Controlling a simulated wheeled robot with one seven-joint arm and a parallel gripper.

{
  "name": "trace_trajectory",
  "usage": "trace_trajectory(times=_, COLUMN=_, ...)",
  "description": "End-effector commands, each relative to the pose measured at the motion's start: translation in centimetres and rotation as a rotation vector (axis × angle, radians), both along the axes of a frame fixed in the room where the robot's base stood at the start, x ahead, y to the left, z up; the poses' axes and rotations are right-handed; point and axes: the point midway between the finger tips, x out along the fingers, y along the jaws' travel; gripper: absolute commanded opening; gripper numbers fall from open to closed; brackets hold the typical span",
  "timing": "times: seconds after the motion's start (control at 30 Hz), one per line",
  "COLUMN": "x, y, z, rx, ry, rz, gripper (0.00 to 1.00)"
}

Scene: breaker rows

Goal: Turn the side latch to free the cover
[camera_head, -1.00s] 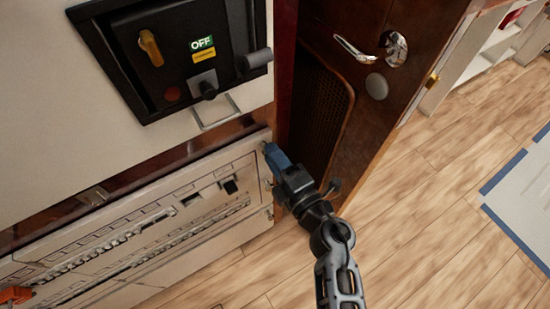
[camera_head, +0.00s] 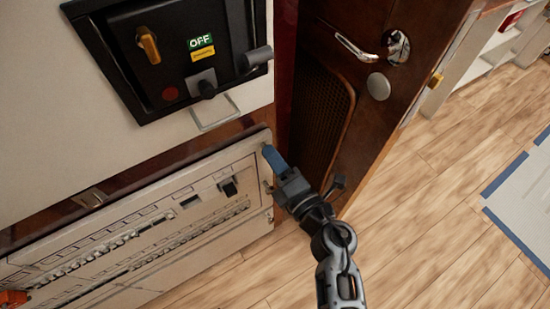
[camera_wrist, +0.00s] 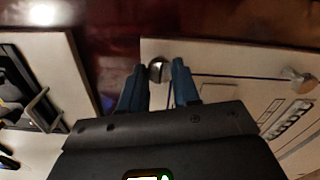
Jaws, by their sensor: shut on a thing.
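The cover is a pale breaker panel (camera_head: 215,203) at lower left in the head view, with rows of small breakers. It also shows at right in the wrist view (camera_wrist: 235,93). My gripper (camera_head: 267,150) is at the panel's upper right corner. In the wrist view my gripper (camera_wrist: 158,75) has its two blue fingers on either side of a small round metal latch (camera_wrist: 157,67) at the panel edge, shut on it. The fingers hide this latch in the head view. A second metal latch (camera_wrist: 298,77) shows farther right along the same edge.
A black switch box (camera_head: 165,62) with an OFF label is set in the wall above. A wire handle (camera_head: 215,113) sticks out below it. A brown door (camera_head: 350,80) with a metal handle stands close to the right. Open wood floor (camera_head: 430,220) lies beyond.

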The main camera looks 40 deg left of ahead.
Motion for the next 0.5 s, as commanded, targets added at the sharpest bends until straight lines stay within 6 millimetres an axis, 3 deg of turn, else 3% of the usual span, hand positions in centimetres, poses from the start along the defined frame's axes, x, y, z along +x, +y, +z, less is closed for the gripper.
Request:
trace_trajectory(times=0.03, x=-0.09, y=-0.01, z=-0.15, rx=-0.002, ry=0.001, rz=0.000, gripper=0.01)
trace_trajectory(times=0.07, x=-0.09, y=-0.01, z=-0.15, rx=-0.002, ry=0.001, rz=0.000, gripper=0.32)
trace_trajectory(times=0.1, x=-0.09, y=-0.01, z=-0.15, rx=-0.002, ry=0.001, rz=0.001, gripper=0.36)
trace_trajectory(times=0.3, x=-0.05, y=0.00, z=-0.08, rx=-0.001, ry=0.000, rz=0.001, gripper=0.55)
trace_trajectory(times=0.5, x=-0.02, y=0.00, z=-0.05, rx=-0.001, ry=0.001, rz=0.001, gripper=0.57)
